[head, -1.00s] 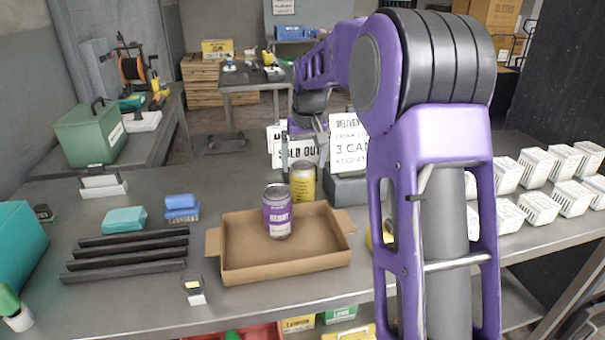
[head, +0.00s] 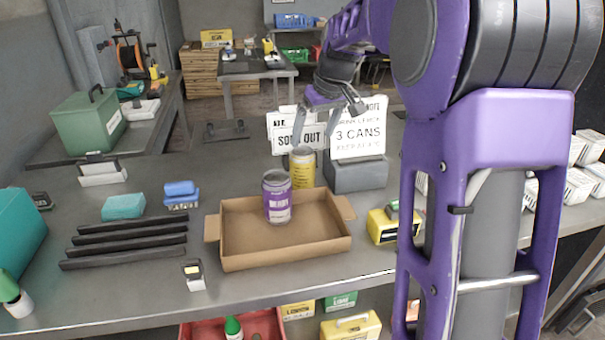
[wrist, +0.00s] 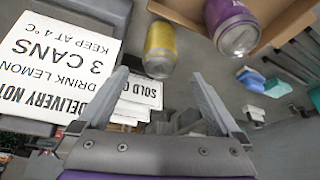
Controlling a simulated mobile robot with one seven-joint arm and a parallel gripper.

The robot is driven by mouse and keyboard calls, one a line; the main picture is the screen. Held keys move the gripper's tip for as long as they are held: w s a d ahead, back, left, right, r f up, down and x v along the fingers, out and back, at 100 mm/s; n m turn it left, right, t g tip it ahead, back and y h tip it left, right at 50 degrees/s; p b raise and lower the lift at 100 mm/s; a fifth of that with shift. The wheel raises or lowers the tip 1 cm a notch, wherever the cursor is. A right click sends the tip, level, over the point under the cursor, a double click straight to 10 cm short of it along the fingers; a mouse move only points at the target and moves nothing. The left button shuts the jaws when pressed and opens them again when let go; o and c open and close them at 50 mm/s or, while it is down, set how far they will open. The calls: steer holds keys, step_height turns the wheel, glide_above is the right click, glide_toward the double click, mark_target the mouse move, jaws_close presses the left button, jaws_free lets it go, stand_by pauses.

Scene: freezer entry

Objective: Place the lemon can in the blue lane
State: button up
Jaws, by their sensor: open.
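The yellow can (head: 302,169), likely the lemon one, stands upright just behind the back wall of the cardboard tray (head: 290,262); its lower part is hidden in the head view. A purple can (head: 277,198) labelled as berry stands in the tray. My gripper (head: 325,125) is open and empty, above and behind the yellow can. In the wrist view the yellow can (wrist: 160,48) lies beyond the spread fingers (wrist: 160,80), apart from them. Dark parallel dividers (head: 128,240) form lanes at left; a blue block (head: 180,189) and a teal block (head: 123,208) sit behind them.
A delivery notice (head: 358,130) on a grey block (head: 355,176) and a sold-out sign (head: 295,136) stand close to my gripper. A yellow box (head: 385,226) sits right of the tray. A small label stand (head: 194,275) is between lanes and tray.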

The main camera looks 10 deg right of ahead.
mark_target(303, 167)
steer(key=b+x, duration=0.1)
steer(key=x, duration=1.2)
steer(key=shift+f+b, duration=0.15)
steer(key=shift+b, duration=0.25)
jaws_close()
